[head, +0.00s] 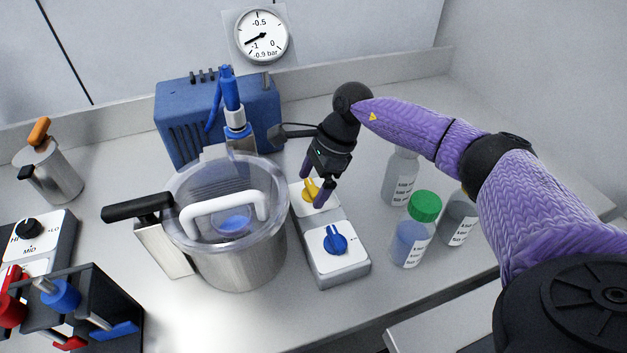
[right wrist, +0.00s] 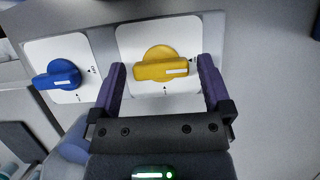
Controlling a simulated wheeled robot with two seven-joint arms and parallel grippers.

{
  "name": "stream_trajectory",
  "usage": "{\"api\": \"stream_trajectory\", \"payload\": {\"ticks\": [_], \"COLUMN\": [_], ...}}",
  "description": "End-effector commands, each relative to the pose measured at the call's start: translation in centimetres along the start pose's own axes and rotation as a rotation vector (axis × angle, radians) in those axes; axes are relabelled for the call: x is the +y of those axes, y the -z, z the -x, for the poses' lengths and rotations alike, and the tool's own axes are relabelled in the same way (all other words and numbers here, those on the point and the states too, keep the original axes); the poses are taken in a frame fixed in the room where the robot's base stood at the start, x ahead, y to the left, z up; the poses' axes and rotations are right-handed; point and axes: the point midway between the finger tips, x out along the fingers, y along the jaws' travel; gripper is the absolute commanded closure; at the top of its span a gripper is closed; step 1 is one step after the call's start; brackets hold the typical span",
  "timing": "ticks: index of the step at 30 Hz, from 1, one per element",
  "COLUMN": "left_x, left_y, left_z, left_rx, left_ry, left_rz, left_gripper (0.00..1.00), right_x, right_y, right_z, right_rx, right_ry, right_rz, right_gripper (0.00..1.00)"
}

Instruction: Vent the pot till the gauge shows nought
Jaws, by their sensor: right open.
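The steel pot (head: 235,267) has a clear lid (head: 190,177) with a white handle. The round gauge (head: 262,35) on the back wall reads -0.9 bar, its needle near -1. A yellow knob (head: 311,190) and a blue knob (head: 335,240) sit on a grey valve block right of the pot. My right gripper (head: 311,186) is open over the yellow knob. In the right wrist view the yellow knob (right wrist: 163,67) lies between the fingers (right wrist: 162,72), with a gap on each side. Its white mark points right. My left gripper is not in view.
A blue pump (head: 182,120) stands behind the pot. Several bottles, one green-capped (head: 412,235), stand right of the valve block. At left are a steel can (head: 55,175), a dial box (head: 35,245) and a black rack (head: 115,295) with red and blue items.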

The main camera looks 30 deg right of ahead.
Motion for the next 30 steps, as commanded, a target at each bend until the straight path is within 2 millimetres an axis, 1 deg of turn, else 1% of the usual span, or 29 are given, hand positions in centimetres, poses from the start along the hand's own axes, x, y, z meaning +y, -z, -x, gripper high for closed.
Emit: {"api": "stream_trajectory", "payload": {"ticks": [1, 2, 3, 5, 6, 8, 9, 12, 17, 23, 30], "left_x": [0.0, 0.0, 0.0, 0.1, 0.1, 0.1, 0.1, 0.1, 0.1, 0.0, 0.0], "left_y": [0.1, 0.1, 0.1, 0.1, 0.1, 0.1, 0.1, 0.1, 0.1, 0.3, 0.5], "left_z": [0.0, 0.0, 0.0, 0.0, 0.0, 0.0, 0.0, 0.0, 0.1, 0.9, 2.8], "left_rx": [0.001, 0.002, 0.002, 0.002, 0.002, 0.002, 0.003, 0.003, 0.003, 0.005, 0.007], "left_ry": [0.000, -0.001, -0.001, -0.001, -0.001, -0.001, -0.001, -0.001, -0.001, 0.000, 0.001], "left_rz": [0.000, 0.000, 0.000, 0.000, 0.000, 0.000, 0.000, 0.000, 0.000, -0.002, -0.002], "left_gripper": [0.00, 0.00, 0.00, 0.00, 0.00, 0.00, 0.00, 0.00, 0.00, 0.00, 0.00], "right_x": [0.0, 0.0, 0.0, 0.0, 0.0, 0.0, 0.0, 0.0, 0.0, 0.1, 0.1], "right_y": [0.0, 0.0, 0.0, 0.0, 0.0, 0.0, 0.0, 0.0, 0.0, -0.1, -0.2], "right_z": [0.0, 0.0, 0.0, 0.0, 0.1, 0.1, 0.1, 0.1, 0.1, 0.3, 0.5], "right_rx": [0.000, 0.000, 0.000, 0.000, 0.000, 0.000, 0.000, 0.000, 0.000, -0.001, -0.002], "right_ry": [0.000, 0.000, 0.000, 0.000, 0.000, 0.000, 0.000, 0.000, 0.004, 0.030, 0.102], "right_rz": [0.000, 0.000, 0.000, 0.000, 0.000, 0.000, 0.000, 0.000, -0.009, -0.072, -0.244], "right_gripper": [0.06, 0.13, 0.21, 0.34, 0.42, 0.55, 0.64, 0.82, 0.82, 0.82, 0.82]}}
